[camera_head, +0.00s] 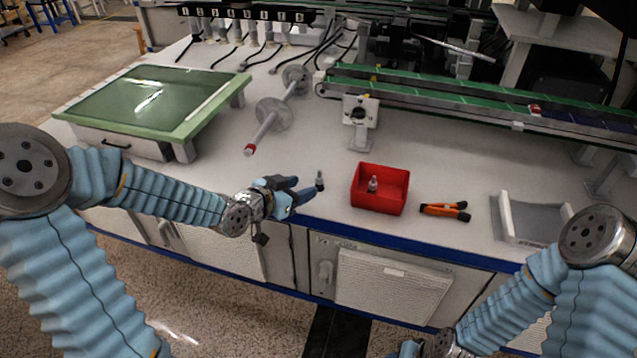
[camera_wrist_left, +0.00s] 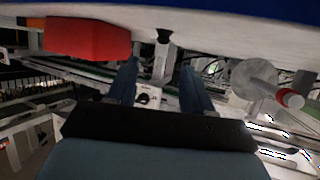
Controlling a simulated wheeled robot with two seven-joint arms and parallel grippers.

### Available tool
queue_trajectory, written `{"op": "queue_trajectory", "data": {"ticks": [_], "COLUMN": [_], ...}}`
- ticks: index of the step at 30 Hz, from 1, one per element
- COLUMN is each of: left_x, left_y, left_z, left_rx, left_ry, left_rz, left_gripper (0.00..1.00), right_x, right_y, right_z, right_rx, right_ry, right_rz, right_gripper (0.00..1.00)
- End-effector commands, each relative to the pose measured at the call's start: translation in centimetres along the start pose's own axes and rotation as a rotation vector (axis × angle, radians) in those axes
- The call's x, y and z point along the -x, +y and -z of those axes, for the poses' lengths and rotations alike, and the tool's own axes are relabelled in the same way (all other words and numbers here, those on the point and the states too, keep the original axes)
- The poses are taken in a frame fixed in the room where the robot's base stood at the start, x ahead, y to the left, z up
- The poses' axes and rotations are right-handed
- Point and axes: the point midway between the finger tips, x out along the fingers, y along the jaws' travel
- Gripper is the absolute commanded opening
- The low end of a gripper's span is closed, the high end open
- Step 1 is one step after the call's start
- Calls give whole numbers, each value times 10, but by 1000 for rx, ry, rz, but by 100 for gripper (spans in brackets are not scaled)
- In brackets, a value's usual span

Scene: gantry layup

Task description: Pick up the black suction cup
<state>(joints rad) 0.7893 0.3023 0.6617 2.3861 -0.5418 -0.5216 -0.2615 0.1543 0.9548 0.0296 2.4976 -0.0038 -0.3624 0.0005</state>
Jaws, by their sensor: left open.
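The black suction cup (camera_head: 319,181) stands upright on the white worktop near its front edge, left of the red bin. My left gripper (camera_head: 303,189) is open and empty, its fingers pointing at the cup from the left, close to it. In the left wrist view, which is upside down, the cup (camera_wrist_left: 164,37) appears just beyond and between the two open fingers (camera_wrist_left: 160,68); it looks untouched. My right gripper (camera_head: 408,349) is cut off by the bottom edge of the head view, and its opening cannot be seen.
A red bin (camera_head: 379,205) with a small pale-and-dark part (camera_head: 373,184) inside stands right of the cup. Orange-handled pliers (camera_head: 444,210) and a grey tray (camera_head: 505,217) lie further right. A rod with discs (camera_head: 272,116) and a green-topped frame (camera_head: 160,98) are behind left.

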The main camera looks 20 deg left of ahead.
Motion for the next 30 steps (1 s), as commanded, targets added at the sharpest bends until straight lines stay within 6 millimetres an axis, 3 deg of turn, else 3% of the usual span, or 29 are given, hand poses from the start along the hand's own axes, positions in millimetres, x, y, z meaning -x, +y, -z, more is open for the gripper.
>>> {"op": "queue_trajectory", "data": {"ticks": [3,11,18,26,30], "left_x": [-23,-47,-83,-88,-88], "left_y": [1,0,-3,-3,-3], "left_z": [-1,0,0,-1,-1], "left_rx": [2,3,3,2,2], "left_ry": [1,-2,-2,-3,-2], "left_rz": [-4,-2,-1,0,0], "left_gripper": [51,51,51,51,34], "right_x": [-4,-4,0,0,0], "right_y": [2,2,0,0,0], "right_z": [0,0,0,0,0], "right_rx": [0,0,0,0,0], "right_ry": [1,1,1,1,1], "right_rz": [0,-1,0,0,0], "right_gripper": [43,43,43,43,43]}}
